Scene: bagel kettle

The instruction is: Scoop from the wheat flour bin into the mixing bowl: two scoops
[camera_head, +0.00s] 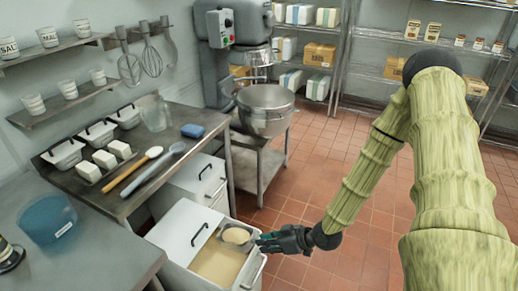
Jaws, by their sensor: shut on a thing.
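My gripper (270,243) is at the right edge of an open white bin (172,239) at the bottom centre. It is shut on a scoop (222,240), whose handle is mostly hidden by the fingers. The scoop is over the back part of the bin opening, and its round cup shows pale flour. Pale flour (212,266) also shows inside the bin; no label on it is readable. The steel mixing bowl (265,122) is on the large mixer farther back, apart from my gripper. The bowl's inside is only partly visible.
A second white bin (197,178) stands behind the open one, under the steel counter (95,196). The counter holds small tubs, a wooden spoon (132,169), a blue sponge (192,130) and a clear jug (155,113). Tiled floor (330,178) is free to the right.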

